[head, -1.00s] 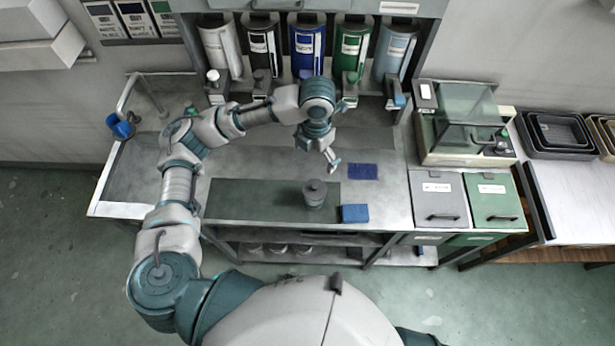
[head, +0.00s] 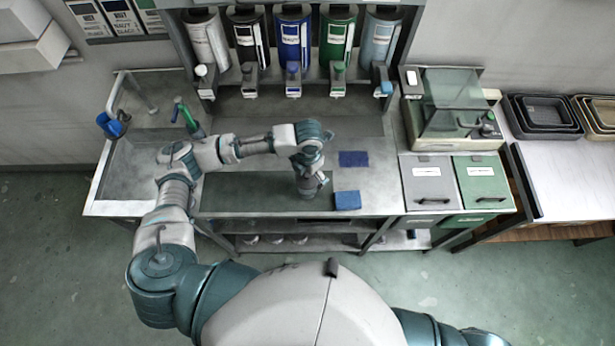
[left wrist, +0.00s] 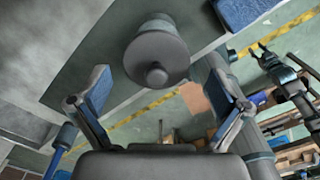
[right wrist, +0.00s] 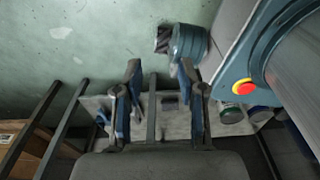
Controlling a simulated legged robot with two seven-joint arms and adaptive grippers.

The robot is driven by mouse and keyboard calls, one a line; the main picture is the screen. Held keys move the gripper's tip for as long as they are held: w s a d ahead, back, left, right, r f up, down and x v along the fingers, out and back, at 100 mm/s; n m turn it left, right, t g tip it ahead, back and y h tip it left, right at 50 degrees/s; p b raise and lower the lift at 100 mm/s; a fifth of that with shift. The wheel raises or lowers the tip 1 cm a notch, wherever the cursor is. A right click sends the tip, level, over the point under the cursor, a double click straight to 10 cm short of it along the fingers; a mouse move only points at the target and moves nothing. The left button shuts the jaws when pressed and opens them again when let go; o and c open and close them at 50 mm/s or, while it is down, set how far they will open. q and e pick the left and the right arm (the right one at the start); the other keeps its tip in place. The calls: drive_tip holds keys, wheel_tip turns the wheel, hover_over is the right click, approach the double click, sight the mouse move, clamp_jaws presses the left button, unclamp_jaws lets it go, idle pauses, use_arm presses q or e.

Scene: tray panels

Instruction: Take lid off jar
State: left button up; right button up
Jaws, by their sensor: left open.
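The jar stands at the bench's front edge. My left gripper (left wrist: 157,92) is open, its blue-padded fingers to either side below the lid in that picture and apart from it. In the head view my left wrist and gripper (head: 311,188) are over the jar's spot and hide most or all of it. My right gripper (right wrist: 159,68) is open and empty, away from the jar, over the floor.
A blue block (head: 347,200) and a flat blue pad (head: 353,158) lie right of my left gripper on the bench (head: 375,180). Several dispensers (head: 293,45) hang behind. Grey (head: 430,183) and green (head: 482,182) lidded bins stand to the right.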

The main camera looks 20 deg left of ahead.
use_arm(q)
drive_tip(key=shift+f, duration=0.85)
drive_tip(key=shift+a, duration=0.45)
drive_tip(key=c, duration=0.9)
drive_tip(key=shift+d, duration=0.25)
drive_tip(key=shift+c, duration=0.3)
